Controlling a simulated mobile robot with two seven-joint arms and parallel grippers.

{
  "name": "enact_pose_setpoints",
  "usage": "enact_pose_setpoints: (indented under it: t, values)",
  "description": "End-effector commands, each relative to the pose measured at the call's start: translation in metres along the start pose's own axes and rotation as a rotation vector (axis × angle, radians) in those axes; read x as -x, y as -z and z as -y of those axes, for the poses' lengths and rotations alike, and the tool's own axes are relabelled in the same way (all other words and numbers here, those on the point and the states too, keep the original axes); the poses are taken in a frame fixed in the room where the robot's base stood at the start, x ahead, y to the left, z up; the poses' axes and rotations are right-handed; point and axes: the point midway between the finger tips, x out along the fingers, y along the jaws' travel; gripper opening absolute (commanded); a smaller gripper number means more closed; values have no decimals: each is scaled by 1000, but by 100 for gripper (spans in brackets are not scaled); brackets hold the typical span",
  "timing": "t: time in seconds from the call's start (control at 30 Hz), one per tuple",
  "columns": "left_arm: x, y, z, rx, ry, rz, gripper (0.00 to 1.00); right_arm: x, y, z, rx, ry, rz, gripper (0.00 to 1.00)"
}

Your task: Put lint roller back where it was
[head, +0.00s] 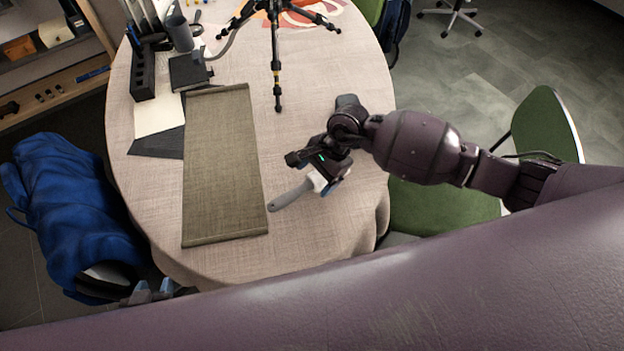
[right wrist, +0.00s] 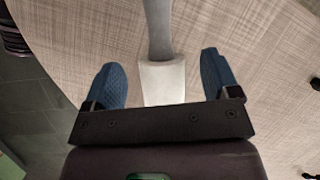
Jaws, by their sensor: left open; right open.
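The lint roller (head: 290,196) lies on the tablecloth to the right of the olive mat; its grey handle points left and toward the front. My right gripper (head: 324,183) is over its white roller end and partly hides it in the head view. In the right wrist view the white roller (right wrist: 162,84) lies between the two blue, spread fingers of my right gripper (right wrist: 160,80), with a gap on each side. My left gripper (head: 153,291) is open and empty at the lower left, by the table's front edge, partly hidden by my own arm.
The olive mat (head: 222,165) lies on the round table (head: 320,245). A black tripod (head: 276,65) stands at the back. Dark notebooks, a mug (head: 179,33) and a black holder (head: 143,75) are at back left. A blue bag (head: 70,205) is left of the table; green chairs (head: 545,125) are right.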

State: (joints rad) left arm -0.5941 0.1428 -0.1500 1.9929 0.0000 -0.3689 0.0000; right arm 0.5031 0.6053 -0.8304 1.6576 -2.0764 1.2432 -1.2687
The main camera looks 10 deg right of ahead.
Motion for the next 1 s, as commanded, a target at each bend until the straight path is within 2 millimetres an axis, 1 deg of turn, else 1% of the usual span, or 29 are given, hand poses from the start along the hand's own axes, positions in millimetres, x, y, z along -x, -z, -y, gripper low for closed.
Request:
enact_pose_setpoints:
  t: [0.03,0.1,0.3,0.5,0.7,0.8,0.87,0.97,1.0]
  values:
    - [1,2,0,0,0,-2,43,12,1,1,3,4,-4,82]
    - [1,3,0,0,0,-2,43,26,1,1,1,4,-4,82]
    - [3,2,1,1,1,1,43,63,0,1,1,2,-3,82]
    - [6,-2,1,2,3,10,43,86,0,0,1,1,-2,82]
    - [6,-2,1,2,3,11,43,94,0,0,-1,0,0,82]
    - [6,-2,1,2,3,10,43,94,-1,0,-2,1,3,82]
    - [6,-1,1,2,3,8,43,92,-4,-1,-17,5,25,82]
    - [5,0,1,2,2,6,43,82,-24,-6,-98,29,144,82]
    - [4,1,1,2,2,5,43,78,-38,-7,-155,46,225,82]
